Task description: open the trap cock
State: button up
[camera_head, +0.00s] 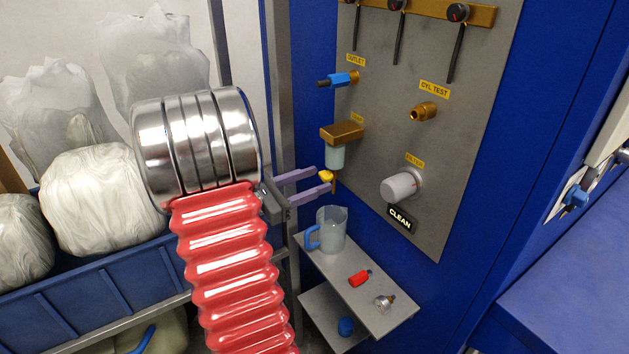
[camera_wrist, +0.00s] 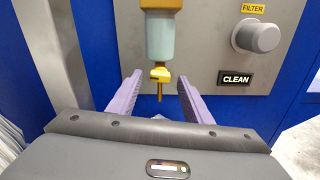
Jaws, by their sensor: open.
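The trap (camera_head: 337,157) is a brass block with a pale translucent bowl, mounted on the grey panel under a yellow label. Its yellow cock (camera_head: 327,176) sits at the bottom of the bowl. In the wrist view the cock (camera_wrist: 160,74) has a thin brass stem pointing down. My gripper (camera_head: 328,181) is open, with purple fingers pointing at the cock. In the wrist view the fingers (camera_wrist: 160,85) stand on either side of the cock, with a gap to each side. Whether the fingertips reach as deep as the cock is hard to tell.
A jug (camera_head: 332,230) with a blue handle stands on a grey shelf (camera_head: 383,315) below the trap, beside a red fitting (camera_head: 360,277) and a metal fitting (camera_head: 384,303). The filter knob (camera_head: 399,187) and CLEAN label (camera_head: 400,218) are right of the trap.

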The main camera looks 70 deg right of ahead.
jog(key=shift+s+d, duration=0.2)
jog(key=shift+d, duration=0.05)
jog(key=c, duration=1.1)
jog(key=shift+o, duration=0.2)
jog(key=shift+m, duration=0.8)
jog(key=o, duration=1.1)
jog(key=shift+c, duration=0.2)
